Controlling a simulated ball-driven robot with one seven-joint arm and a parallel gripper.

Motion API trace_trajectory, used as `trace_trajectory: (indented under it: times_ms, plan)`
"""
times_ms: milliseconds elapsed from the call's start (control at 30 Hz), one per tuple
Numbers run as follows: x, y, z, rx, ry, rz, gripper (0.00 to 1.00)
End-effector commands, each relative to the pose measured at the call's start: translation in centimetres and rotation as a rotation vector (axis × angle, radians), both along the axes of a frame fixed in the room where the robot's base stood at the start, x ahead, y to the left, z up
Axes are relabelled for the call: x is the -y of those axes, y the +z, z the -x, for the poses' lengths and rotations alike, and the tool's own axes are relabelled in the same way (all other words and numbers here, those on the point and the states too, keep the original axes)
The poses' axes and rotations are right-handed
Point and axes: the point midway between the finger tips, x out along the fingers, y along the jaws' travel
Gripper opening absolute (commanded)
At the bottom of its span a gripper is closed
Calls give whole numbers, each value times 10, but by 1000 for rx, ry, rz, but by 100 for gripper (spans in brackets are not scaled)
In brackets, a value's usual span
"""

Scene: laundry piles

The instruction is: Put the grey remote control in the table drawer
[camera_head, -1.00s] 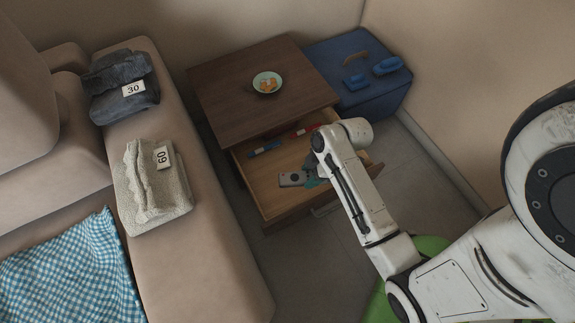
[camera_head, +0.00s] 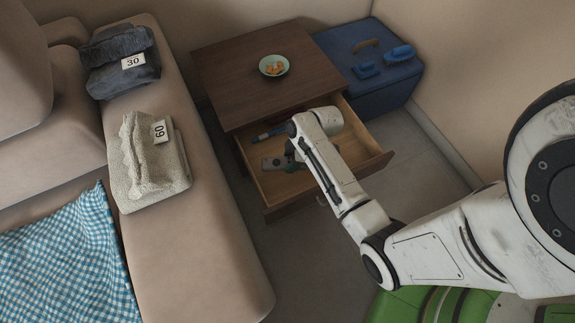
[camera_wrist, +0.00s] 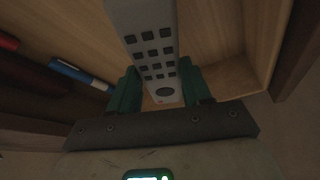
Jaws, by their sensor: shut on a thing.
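The grey remote control (camera_wrist: 150,50) is between the two green fingers of my gripper (camera_wrist: 153,92) in the wrist view, its dark buttons facing the camera. My gripper is shut on it. In the head view the remote (camera_head: 272,163) shows as a small grey shape over the left part of the open table drawer (camera_head: 291,203). My gripper (camera_head: 290,157) is mostly hidden there by my wrist. I cannot tell whether the remote touches the drawer bottom. The drawer is pulled out from the brown wooden table (camera_head: 225,65).
A blue and white marker (camera_wrist: 80,73) lies in the drawer, near a red item (camera_wrist: 8,41). A bowl of snacks (camera_head: 273,66) stands on the table. A blue box (camera_head: 385,95) is behind right. The sofa (camera_head: 215,250) with folded laundry (camera_head: 150,165) is at left.

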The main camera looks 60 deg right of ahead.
Motion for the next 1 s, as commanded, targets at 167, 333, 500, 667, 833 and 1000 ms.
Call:
trace_trajectory:
  times_ms: [167,333,500,667,833,1000]
  plan:
    - [1,-9,-8,0,1,0,15]
    - [1,-28,-14,-1,-1,-1,15]
    - [1,-47,-14,-1,-1,-1,15]
    - [1,-46,-14,1,0,-1,15]
    - [1,-49,-14,0,0,0,15]
    - [1,-49,-14,0,0,0,61]
